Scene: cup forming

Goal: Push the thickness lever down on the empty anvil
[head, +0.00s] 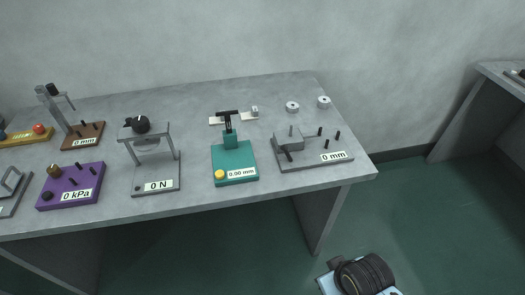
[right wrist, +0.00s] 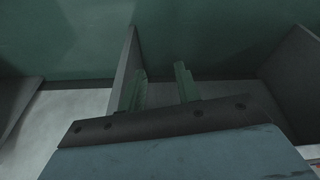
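The thickness gauge (head: 234,163) is a teal block on a teal base near the table's front edge, in the middle of the head view. Its black T-shaped lever (head: 228,114) stands raised on top. A yellow knob (head: 219,175) and a plate reading 0.00 mm are at the front of the base. I see no piece on the gauge, though the anvil itself is too small to make out. My right gripper (right wrist: 161,86) is open, with two green fingers apart and nothing between them. It is away from the gauge. My left gripper is not in view.
A grey device reading 0 mm (head: 312,150) stands to the gauge's right, and a press stand reading 0 N (head: 156,176) to its left. A white strip (head: 233,117) lies behind the lever. Two small round pieces (head: 292,106) lie at the back right. My right arm shows at the lower right.

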